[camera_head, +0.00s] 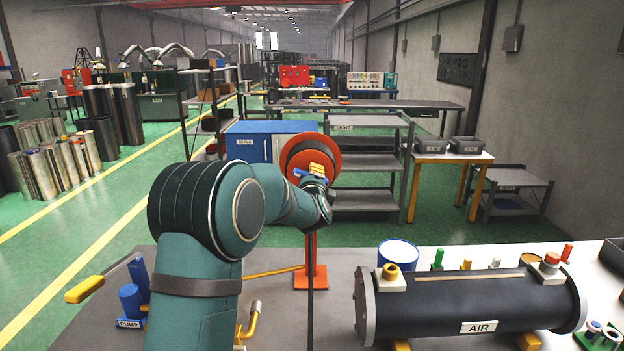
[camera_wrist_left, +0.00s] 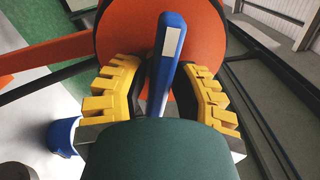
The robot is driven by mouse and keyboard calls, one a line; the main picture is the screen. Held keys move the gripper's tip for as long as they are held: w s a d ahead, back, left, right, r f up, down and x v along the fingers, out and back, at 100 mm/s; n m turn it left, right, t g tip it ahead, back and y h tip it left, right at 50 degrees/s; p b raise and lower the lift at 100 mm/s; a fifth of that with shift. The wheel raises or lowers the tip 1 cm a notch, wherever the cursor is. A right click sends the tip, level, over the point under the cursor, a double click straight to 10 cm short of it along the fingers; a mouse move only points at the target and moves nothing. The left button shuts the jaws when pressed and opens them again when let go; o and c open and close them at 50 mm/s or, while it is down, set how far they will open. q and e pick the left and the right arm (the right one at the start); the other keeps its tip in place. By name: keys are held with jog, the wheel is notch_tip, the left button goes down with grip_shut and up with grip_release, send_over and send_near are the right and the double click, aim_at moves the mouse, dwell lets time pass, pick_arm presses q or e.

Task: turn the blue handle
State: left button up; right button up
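The blue handle (camera_wrist_left: 166,62) has a pale rectangle near its end and lies in front of a round orange-red disc (camera_wrist_left: 205,30) in the left wrist view. In the head view the orange-red disc (camera_head: 323,151) stands on an orange post, and a small blue part of the handle (camera_head: 300,174) shows beside my gripper. My left gripper (camera_wrist_left: 162,88) is open, with one yellow finger on each side of the handle and gaps between. It also shows in the head view (camera_head: 318,171), in front of the disc. The handle's lower part is hidden by my wrist. My right gripper is out of view.
A dark flanged cylinder marked AIR (camera_head: 470,304) lies on the bench at front right. A blue pump (camera_head: 131,301) with a yellow lever (camera_head: 85,289) stands at front left. A blue cabinet (camera_head: 265,135) and grey shelves (camera_head: 365,165) are behind the disc.

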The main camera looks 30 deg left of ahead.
pick_arm(q)
jog(key=shift+s+r, duration=0.1)
grip_shut()
